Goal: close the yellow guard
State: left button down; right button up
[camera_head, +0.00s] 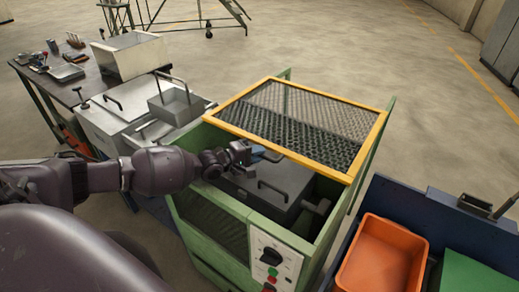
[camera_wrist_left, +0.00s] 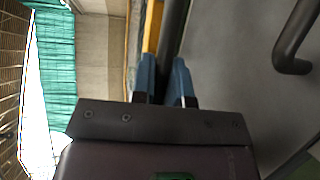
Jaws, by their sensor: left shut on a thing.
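The yellow guard (camera_head: 300,159) is a yellow frame with dark mesh, over the back part of the green machine (camera_head: 225,232). The front part of the machine's top is uncovered, showing a dark grey block with a handle (camera_head: 272,184). My left gripper (camera_head: 243,154) is at the guard's front edge, shut on the guard's dark handle (camera_head: 268,156). In the left wrist view, the blue fingers (camera_wrist_left: 168,80) are on either side of a dark bar (camera_wrist_left: 174,30), with a yellow strip of the guard (camera_wrist_left: 152,28) beside it. My right gripper is not in view.
A grey metal box with handles (camera_head: 120,110) stands left of the machine, by a dark workbench (camera_head: 48,88) with tools. An orange bin (camera_head: 384,255) sits in a blue cart (camera_head: 415,203) at the right.

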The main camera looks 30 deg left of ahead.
pick_arm(q)
jog(key=c, duration=1.1)
grip_release()
jog(key=shift+d, duration=0.1)
jog(key=shift+c, duration=0.2)
